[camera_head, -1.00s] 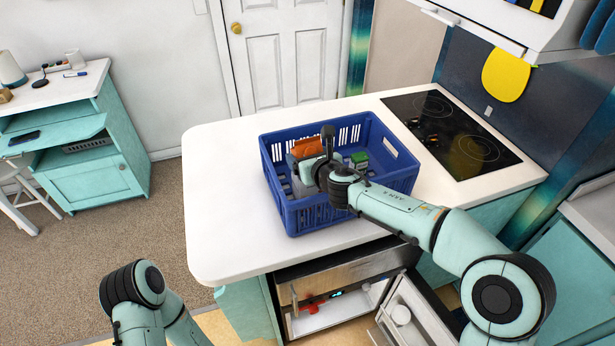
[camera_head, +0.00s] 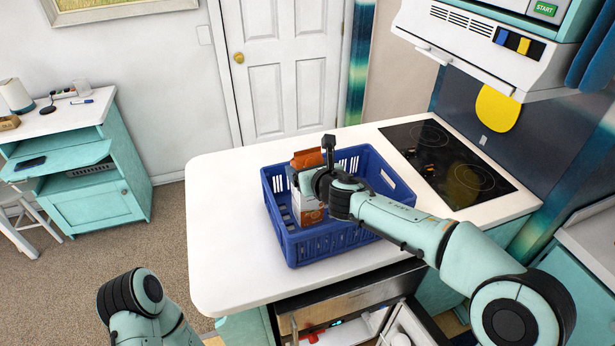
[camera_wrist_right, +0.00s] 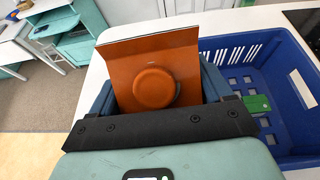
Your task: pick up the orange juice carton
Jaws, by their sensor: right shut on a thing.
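The orange juice carton (camera_head: 308,158) has an orange gabled top and a paler lower part with orange print. It is upright at the left part of the blue crate (camera_head: 291,250), raised partly above the rim; whether its base clears the crate floor is hidden. My right gripper (camera_head: 302,181) is shut on the carton. In the right wrist view the orange top with its round cap (camera_wrist_right: 154,87) sits between the fingers. Of my left arm only a link shows at the lower left; its gripper is out of view.
The crate stands on a white counter (camera_head: 225,230), which is bare to its left. A green-topped item (camera_wrist_right: 257,103) lies in the crate, right of the gripper. A black cooktop (camera_head: 450,160) is at the right. An open appliance (camera_head: 350,305) is below the counter front.

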